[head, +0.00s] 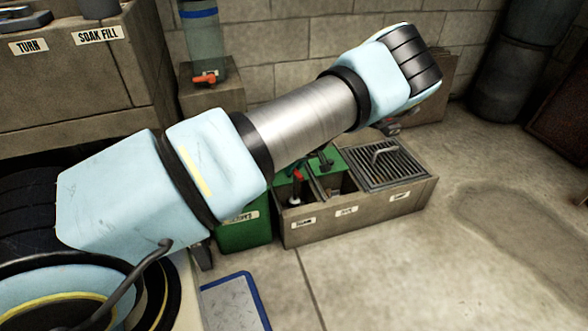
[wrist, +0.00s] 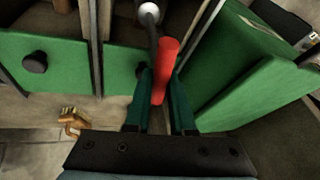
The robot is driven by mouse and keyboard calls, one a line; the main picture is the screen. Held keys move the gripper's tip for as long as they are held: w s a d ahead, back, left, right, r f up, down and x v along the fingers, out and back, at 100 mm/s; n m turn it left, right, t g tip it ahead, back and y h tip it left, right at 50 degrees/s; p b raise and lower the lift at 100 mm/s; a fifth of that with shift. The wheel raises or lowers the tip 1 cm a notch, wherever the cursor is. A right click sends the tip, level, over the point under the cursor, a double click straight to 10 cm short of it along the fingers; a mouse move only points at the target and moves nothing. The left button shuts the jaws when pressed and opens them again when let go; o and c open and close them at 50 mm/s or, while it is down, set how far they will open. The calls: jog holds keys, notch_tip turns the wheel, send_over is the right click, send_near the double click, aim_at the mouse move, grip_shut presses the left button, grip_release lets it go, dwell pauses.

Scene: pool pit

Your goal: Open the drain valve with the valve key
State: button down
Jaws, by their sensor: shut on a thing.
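In the wrist view my gripper (wrist: 161,95) has its two dark teal fingers shut on a red handle (wrist: 166,65). A dark rod (wrist: 153,38) and a pale round knob (wrist: 149,13) show just beyond the handle. I cannot tell how the rod joins the handle, or whether this is the valve key. In the head view my arm hides most of the gripper. A red-topped part (head: 298,175) shows there in the left compartment of a low concrete box (head: 330,232). I cannot tell whether it is the same red handle. No drain valve is clearly recognisable.
A slatted grate (head: 385,166) covers the box's right side. A green container (head: 243,235) stands left of it. Green panels with dark knobs (wrist: 35,62) and a slanted green panel (wrist: 250,75) lie close around my gripper. The floor to the right (head: 440,270) is clear.

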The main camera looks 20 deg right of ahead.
jog(key=shift+s+r, duration=0.1)
jog(key=shift+r+p, duration=1)
jog(key=shift+r, duration=0.3)
jog(key=shift+r+p, duration=0.5)
jog(key=shift+r, duration=0.15)
notch_tip(320, 180, up, 9)
jog(key=p, duration=0.6)
jog(key=shift+f, duration=0.1)
